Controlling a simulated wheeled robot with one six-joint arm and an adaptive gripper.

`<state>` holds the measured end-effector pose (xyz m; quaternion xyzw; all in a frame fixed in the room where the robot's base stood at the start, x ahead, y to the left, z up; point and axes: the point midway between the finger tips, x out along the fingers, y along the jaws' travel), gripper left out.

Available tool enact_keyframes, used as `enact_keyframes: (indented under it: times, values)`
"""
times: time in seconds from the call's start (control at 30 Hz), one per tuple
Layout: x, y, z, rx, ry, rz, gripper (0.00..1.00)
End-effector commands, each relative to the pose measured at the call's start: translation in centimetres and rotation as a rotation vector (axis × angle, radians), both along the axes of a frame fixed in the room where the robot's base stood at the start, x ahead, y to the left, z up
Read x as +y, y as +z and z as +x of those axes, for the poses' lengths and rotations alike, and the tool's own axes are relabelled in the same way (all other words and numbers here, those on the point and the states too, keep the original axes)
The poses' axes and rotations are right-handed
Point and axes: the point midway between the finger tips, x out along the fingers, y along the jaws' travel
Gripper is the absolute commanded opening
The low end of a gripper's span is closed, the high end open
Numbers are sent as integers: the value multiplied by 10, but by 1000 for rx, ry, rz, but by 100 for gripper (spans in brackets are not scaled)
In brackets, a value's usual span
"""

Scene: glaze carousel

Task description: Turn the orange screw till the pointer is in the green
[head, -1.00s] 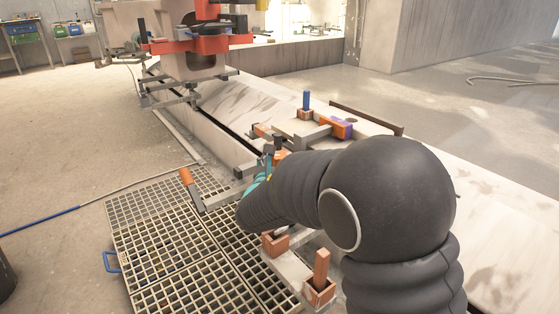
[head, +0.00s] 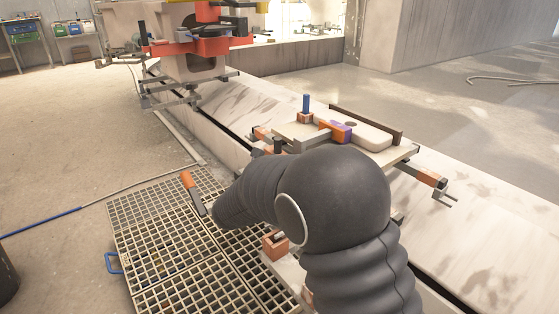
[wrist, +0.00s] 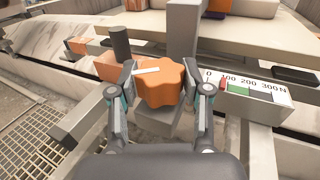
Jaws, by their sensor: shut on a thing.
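The orange screw (wrist: 163,88) has a lobed head with a white stripe, which points left in the wrist view. My gripper (wrist: 160,75) is shut on it, one finger at its left side and one at its right. Right of it is a gauge (wrist: 262,102) marked 0, 100, 200, 300 N. A green band (wrist: 238,88) lies under the scale near 100 to 200. A small red mark, seemingly the pointer (wrist: 222,84), shows at the left end of the green; I cannot tell if it is inside. In the head view my arm hides the screw and gauge.
A pale slab (head: 360,135) lies in a clamp frame with orange and purple blocks (head: 338,131) and a blue pin (head: 306,103). Open floor is farther left.

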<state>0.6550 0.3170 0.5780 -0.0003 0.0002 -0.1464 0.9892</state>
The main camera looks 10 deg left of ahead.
Motion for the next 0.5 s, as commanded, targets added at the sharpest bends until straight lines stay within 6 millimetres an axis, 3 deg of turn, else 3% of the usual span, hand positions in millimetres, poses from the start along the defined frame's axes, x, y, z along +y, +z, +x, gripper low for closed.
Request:
enact_keyframes:
  times: [0.5]
  values:
    - [2, 3, 1, 0, -393, 0, 13]
